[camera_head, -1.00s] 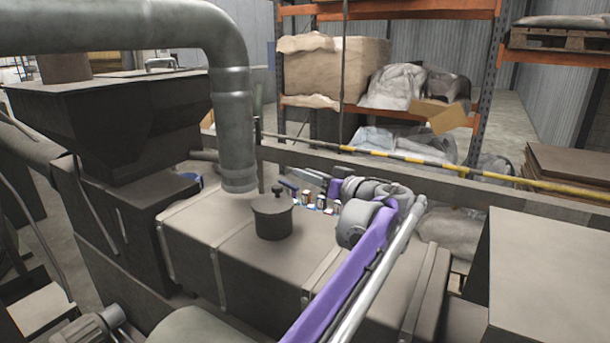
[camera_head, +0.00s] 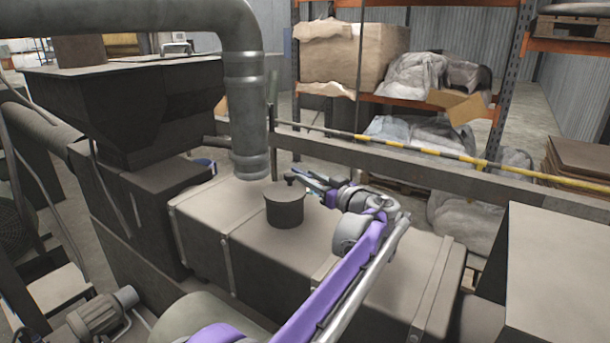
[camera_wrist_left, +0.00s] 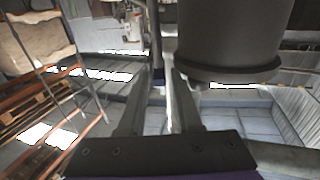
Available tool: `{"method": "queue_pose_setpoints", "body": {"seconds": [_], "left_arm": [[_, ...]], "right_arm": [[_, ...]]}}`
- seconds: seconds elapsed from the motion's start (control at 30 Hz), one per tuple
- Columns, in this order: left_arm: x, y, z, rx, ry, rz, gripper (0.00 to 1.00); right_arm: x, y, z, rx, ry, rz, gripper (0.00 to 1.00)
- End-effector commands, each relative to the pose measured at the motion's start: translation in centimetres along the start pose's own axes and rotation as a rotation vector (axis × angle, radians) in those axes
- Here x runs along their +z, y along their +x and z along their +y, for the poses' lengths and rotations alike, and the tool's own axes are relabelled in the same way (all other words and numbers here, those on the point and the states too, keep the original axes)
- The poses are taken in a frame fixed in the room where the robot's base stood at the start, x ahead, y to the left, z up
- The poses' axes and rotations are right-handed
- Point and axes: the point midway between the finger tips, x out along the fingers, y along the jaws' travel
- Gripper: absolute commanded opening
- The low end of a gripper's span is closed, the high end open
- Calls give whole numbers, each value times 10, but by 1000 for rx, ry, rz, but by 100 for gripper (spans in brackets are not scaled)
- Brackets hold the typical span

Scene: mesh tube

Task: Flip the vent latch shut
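The squat dark vent cylinder (camera_head: 285,208) stands on top of the tan machine body. A small dark piece shows at its top edge beside my left gripper (camera_head: 303,182); I cannot tell whether it is the latch. The gripper reaches in from the right, just behind the vent's top. In the left wrist view, a large dark rimmed cylinder (camera_wrist_left: 230,40), seemingly the vent, fills the upper right, close beside the fingers (camera_wrist_left: 168,90). The fingers are apart with a narrow gap and no clear object held. The latch's position is not clear. My right gripper is out of view.
A thick grey pipe (camera_head: 246,110) comes down just left of the vent. A dark hopper (camera_head: 130,105) stands at the left. A yellow-and-black bar (camera_head: 430,162) runs behind the machine. A box-shaped block (camera_head: 560,270) is at the right. Storage racks stand behind.

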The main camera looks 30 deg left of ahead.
Motion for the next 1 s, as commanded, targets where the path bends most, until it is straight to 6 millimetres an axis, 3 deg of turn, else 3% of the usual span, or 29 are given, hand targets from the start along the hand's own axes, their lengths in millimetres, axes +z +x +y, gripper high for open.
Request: {"method": "queue_pose_setpoints", "body": {"seconds": [0.2, 0.53, 0.7, 1.0], "left_arm": [[-1, 21, 0, -1, -1, 0, 32], [-1, 24, 0, 1, 0, 0, 32], [-1, 23, 0, 1, 0, 0, 2], [-2, 23, 0, 9, 0, 0, 0]], "right_arm": [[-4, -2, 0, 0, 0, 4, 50], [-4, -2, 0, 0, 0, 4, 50], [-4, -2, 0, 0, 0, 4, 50], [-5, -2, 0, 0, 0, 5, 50]]}}
